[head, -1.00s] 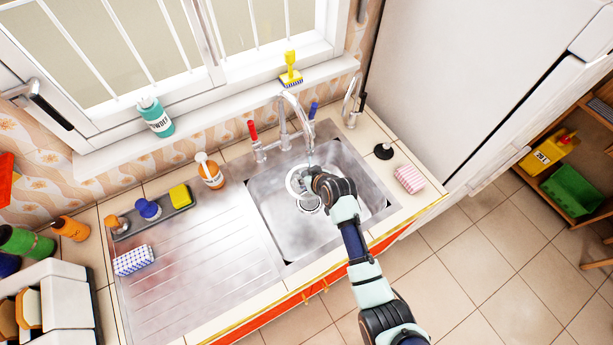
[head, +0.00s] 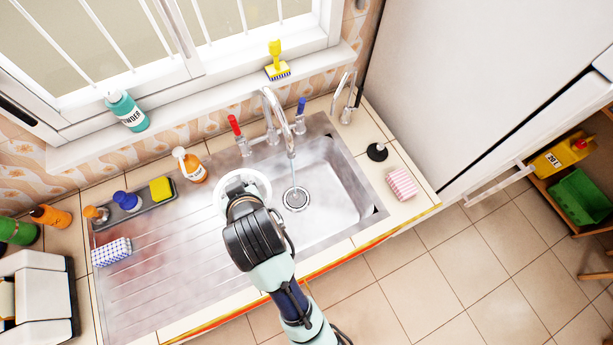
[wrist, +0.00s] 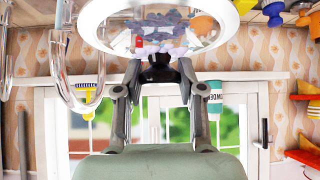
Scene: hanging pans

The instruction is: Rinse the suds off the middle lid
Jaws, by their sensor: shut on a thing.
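My gripper (wrist: 160,68) is shut on the dark knob of a round lid (wrist: 228,42) with a pale rim and clear glass. Whitish-blue and brown patches show in the glass; I cannot tell whether they are suds or things seen through it. In the head view, the lid (head: 265,187) is held over the left edge of the sink basin, partly hidden by my gripper (head: 241,192). The tall faucet (head: 267,103) runs a thin stream of water into the basin (head: 325,195), to the right of the lid and apart from it.
The ribbed drainboard (head: 160,260) lies left of the basin. An orange bottle (head: 193,168) and a tray with a yellow sponge (head: 161,188) stand behind it. A blue-checked sponge (head: 111,252) is at its left. A second, smaller tap (head: 347,95) and a pink striped cloth (head: 402,184) are at the right.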

